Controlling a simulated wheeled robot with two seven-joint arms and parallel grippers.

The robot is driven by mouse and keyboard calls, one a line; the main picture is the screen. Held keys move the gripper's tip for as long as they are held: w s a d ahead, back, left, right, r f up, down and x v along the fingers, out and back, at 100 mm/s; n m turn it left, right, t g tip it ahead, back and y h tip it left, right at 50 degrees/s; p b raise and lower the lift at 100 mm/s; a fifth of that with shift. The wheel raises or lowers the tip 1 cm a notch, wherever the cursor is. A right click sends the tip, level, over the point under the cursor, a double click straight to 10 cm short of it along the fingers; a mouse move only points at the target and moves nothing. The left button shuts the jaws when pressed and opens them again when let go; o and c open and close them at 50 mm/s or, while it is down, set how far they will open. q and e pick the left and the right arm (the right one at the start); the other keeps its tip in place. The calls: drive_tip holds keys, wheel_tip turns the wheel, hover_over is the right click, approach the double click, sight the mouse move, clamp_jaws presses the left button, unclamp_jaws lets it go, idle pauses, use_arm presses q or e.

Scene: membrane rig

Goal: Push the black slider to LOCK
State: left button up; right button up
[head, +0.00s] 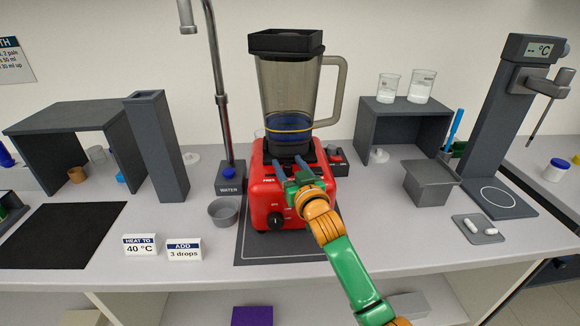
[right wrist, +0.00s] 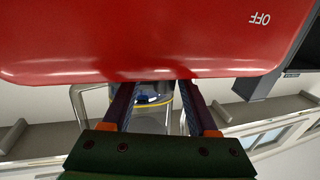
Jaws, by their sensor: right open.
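A red blender base (head: 265,190) stands on a dark mat, with a clear jug (head: 288,95) under a black lid on top. The jug holds a little blue liquid. A round black knob (head: 275,219) is on the base's front. I cannot make out the black slider or a LOCK mark for certain; my gripper and arm cover part of the base. My right gripper (head: 290,170) is open at the base's upper front, its fingers pointing toward the jug. In the right wrist view the red base (right wrist: 150,40) fills the top, with OFF upside down, and the jug shows between the fingers.
A small dark box with a red part (head: 335,156) sits right of the jug. A tap post marked WATER (head: 228,178) and a small grey cup (head: 223,211) stand to the left. A grey bin (head: 430,184) is to the right. Bare counter lies front right (head: 400,245).

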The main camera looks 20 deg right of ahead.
sight(291, 168)
drive_tip(key=shift+s+a, duration=0.1)
drive_tip(key=shift+s, duration=0.15)
drive_tip(key=s+b, duration=0.1)
drive_tip(key=s, duration=0.5)
drive_tip(key=shift+s, duration=0.3)
